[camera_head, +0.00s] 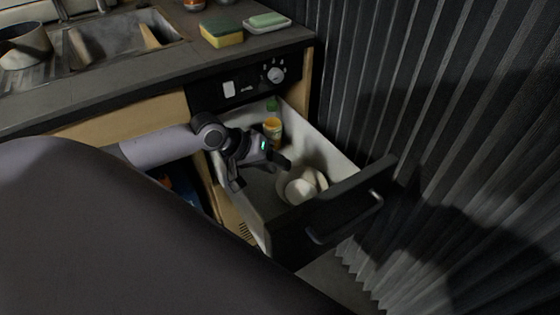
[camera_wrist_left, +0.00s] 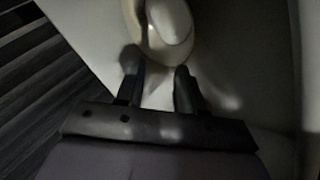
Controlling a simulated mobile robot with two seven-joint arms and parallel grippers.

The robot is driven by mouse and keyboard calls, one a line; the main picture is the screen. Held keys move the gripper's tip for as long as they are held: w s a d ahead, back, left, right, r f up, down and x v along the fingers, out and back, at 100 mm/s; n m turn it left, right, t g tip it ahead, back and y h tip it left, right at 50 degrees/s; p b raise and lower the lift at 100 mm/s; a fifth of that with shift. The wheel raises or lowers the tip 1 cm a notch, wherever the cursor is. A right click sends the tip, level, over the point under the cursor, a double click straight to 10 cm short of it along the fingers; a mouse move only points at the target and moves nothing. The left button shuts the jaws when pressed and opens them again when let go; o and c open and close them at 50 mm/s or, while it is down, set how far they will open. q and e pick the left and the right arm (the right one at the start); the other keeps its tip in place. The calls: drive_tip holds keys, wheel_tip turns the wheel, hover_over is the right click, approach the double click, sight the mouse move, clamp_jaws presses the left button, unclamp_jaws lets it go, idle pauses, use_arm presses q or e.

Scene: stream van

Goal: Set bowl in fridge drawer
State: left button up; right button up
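The pale bowl (camera_head: 300,189) lies in the open fridge drawer (camera_head: 345,187), near its front wall. A beige rim shows beside its white round part; I cannot tell whether it is tilted or two pieces. My left gripper (camera_head: 262,174) is inside the drawer, behind and to the left of the bowl. In the left wrist view, its fingers (camera_wrist_left: 157,72) are apart with nothing between them, and the bowl (camera_wrist_left: 168,22) is just beyond the fingertips. Contact is not visible. My right gripper is not in view.
A bottle with an orange-yellow label (camera_head: 272,131) and a green-topped item (camera_head: 272,105) stand at the drawer's back. The counter (camera_head: 170,72) holds a sponge (camera_head: 221,32) and a soap dish (camera_head: 267,22). A dark corrugated wall (camera_head: 440,110) is close on the right.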

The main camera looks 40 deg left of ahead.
use_arm(q)
drive_tip(key=p+v, duration=0.9)
drive_tip(key=v, duration=0.1)
drive_tip(key=shift+p, duration=0.3)
drive_tip(key=shift+w, duration=0.15)
idle(0.3)
